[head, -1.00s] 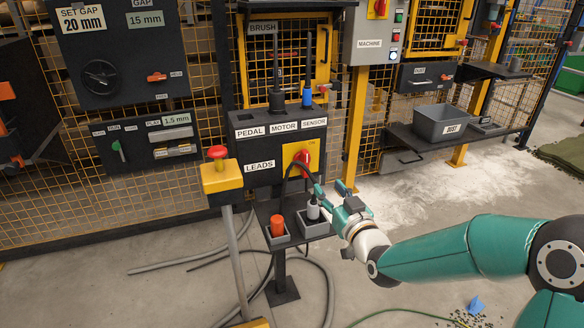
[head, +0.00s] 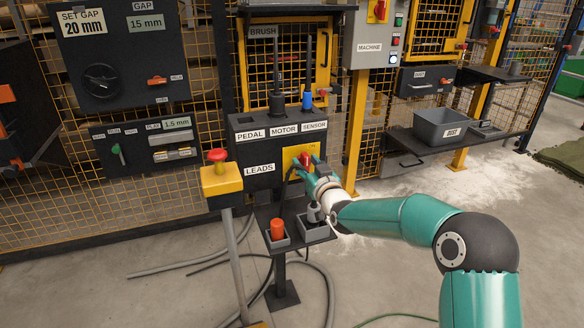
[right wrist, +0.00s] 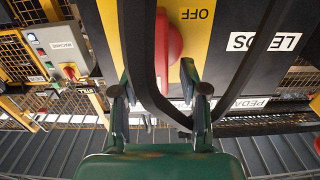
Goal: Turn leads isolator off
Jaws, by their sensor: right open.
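The leads isolator is a red rotary handle (head: 306,158) on a yellow plate (head: 290,153) at the right end of the dark LEADS box (head: 250,152). In the right wrist view the red handle (right wrist: 168,42) shows close up, turned in the picture, beside the word OFF (right wrist: 198,14). My right gripper (head: 302,171) is open in front of the plate, just below the handle. In the right wrist view its fingers (right wrist: 158,82) stand apart, with the handle beyond and between them. Contact cannot be told. A black cable (right wrist: 133,50) loops across this view, close to the fingers. My left gripper is out of view.
Below the box, a small stand holds an orange plug (head: 277,229) and a dark plug (head: 315,212) in grey cups. A red-topped yellow pedestal (head: 219,178) stands to the left. A MACHINE panel (head: 372,45) and a grey DUST bin (head: 446,124) are to the right.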

